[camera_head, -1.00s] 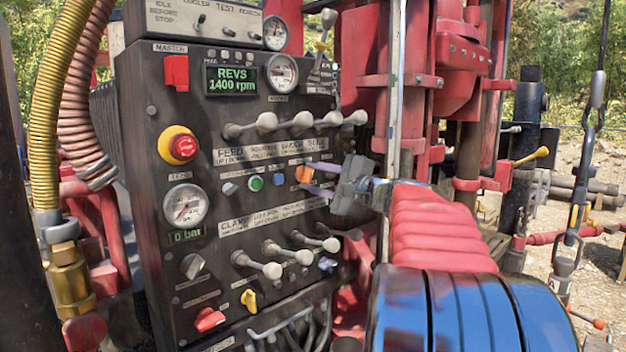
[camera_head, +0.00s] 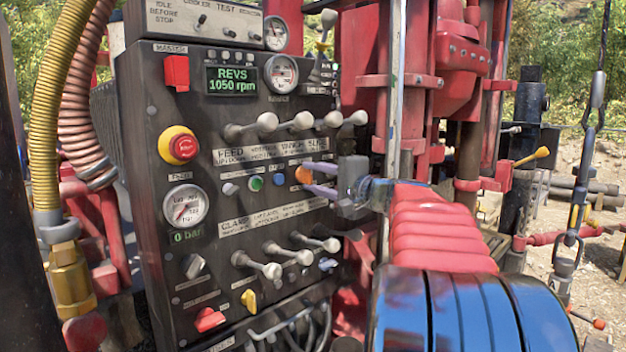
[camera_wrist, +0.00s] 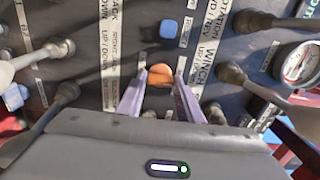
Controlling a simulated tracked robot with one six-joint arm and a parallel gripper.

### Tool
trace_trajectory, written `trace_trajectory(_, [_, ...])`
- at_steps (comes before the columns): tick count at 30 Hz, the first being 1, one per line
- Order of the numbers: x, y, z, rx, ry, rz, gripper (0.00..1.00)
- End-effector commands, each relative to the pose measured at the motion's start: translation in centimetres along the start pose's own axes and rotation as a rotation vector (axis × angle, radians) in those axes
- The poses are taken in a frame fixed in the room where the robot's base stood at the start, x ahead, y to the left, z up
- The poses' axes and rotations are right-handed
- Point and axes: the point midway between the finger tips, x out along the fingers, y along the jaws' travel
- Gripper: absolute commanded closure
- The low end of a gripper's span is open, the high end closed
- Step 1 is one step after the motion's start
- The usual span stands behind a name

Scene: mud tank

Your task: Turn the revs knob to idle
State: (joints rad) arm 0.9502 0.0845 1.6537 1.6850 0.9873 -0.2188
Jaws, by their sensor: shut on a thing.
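The orange revs knob (camera_head: 303,174) sits on the dark control panel (camera_head: 165,110), in the row of small knobs right of centre. My gripper (camera_head: 318,179) reaches it from the right, its two purple fingers on either side of the knob. In the wrist view the orange knob (camera_wrist: 160,76) lies between the fingertips (camera_wrist: 160,80), and the fingers are shut on it. The green display (camera_head: 232,80) reads REVS 1050 rpm.
Levers with grey ball ends (camera_head: 267,122) stand out above the knob, and more levers (camera_head: 272,270) below. A red emergency button (camera_head: 183,148) and a pressure gauge (camera_head: 186,206) are at the left. A red mast (camera_head: 360,80) rises behind my arm.

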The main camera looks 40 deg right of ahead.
Motion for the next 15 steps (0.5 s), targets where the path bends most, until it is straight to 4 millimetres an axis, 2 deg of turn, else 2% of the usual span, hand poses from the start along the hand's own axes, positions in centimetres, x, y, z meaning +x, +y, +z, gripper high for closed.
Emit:
trace_trajectory(2, [0.15,0.52,0.34,0.002,-0.011,0.009,0.90])
trace_trajectory(3, [0.15,0.53,0.34,0.002,-0.011,0.009,0.67])
trace_trajectory(11, [0.08,0.33,0.15,0.002,-0.005,0.005,0.48])
trace_trajectory(15, [0.04,0.24,0.09,0.002,-0.003,0.004,0.48])
